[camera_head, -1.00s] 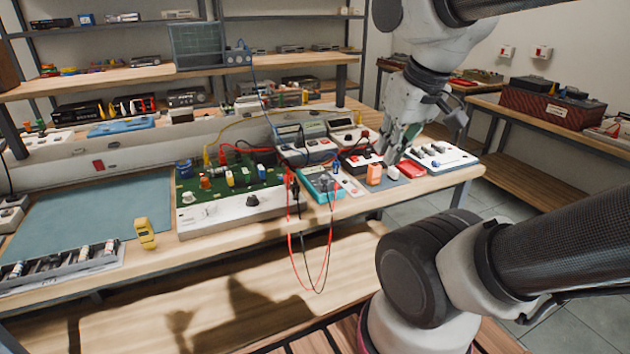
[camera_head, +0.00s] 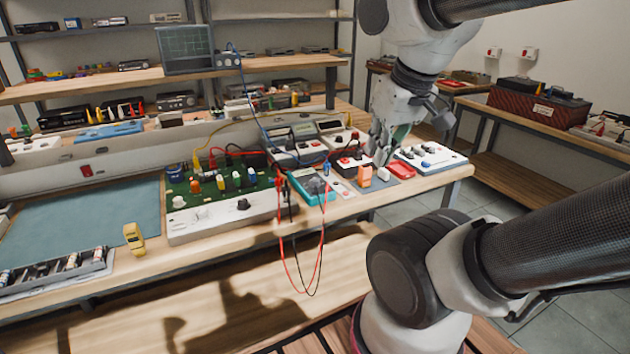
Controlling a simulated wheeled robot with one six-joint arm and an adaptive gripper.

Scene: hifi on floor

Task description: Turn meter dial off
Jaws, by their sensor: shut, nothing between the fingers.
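A teal meter (camera_head: 309,190) lies on the workbench near its front edge, right of the green circuit board (camera_head: 217,186). Red and black leads run by its left side and hang over the bench edge. A dark knob-like part shows near its upper right; its dial setting is too small to read. My gripper (camera_head: 381,158) points down over the right part of the bench, to the right of the meter and apart from it. Its fingers look close together with nothing held. It hangs just behind a small white object (camera_head: 384,175); whether they touch cannot be told.
An orange block (camera_head: 365,176), a red case (camera_head: 401,170) and a white panel with knobs (camera_head: 432,158) stand near my gripper. Grey bench instruments (camera_head: 297,148) stand behind the meter. A yellow handheld device (camera_head: 134,238) is at the left. The blue-green mat (camera_head: 85,225) is mostly clear.

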